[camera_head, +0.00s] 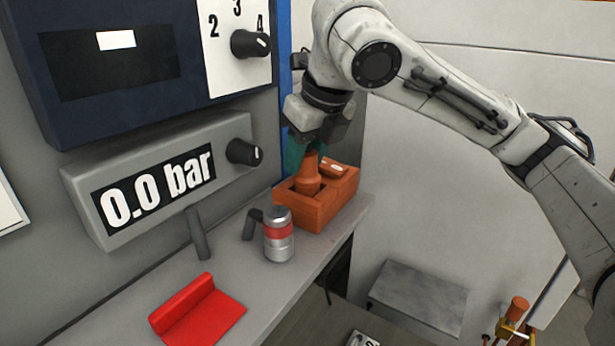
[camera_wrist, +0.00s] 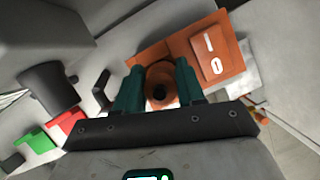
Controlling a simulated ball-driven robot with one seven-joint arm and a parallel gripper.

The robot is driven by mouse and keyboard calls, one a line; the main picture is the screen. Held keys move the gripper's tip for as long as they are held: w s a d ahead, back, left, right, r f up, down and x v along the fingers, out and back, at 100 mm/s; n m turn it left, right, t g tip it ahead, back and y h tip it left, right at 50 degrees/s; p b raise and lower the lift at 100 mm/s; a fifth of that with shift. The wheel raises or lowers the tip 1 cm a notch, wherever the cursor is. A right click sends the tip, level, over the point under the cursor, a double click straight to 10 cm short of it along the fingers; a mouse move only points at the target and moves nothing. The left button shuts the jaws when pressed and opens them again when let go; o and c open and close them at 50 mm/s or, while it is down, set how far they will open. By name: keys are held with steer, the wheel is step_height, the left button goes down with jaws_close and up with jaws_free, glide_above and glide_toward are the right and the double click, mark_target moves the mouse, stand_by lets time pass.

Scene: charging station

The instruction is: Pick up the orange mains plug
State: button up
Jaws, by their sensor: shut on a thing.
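The orange mains plug (camera_head: 308,172) stands upright in the orange box (camera_head: 318,212) at the far end of the shelf. My gripper (camera_head: 304,150) reaches down from above, with its teal fingers around the top of the plug. In the wrist view, my gripper (camera_wrist: 160,88) has one finger on each side of the plug (camera_wrist: 160,76) and is shut on it. The plug's dark round end faces the camera. The lower part of the plug is hidden inside the box.
A silver cup-shaped fitting with a red band (camera_head: 278,236) stands just left of the box. A red angled block (camera_head: 197,305) lies nearer on the grey shelf (camera_head: 225,270). The pressure display (camera_head: 160,185) with its knob (camera_head: 243,152) is on the wall at left.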

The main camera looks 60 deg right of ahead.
steer(key=shift+c, duration=0.7)
steer(key=shift+r, duration=0.15)
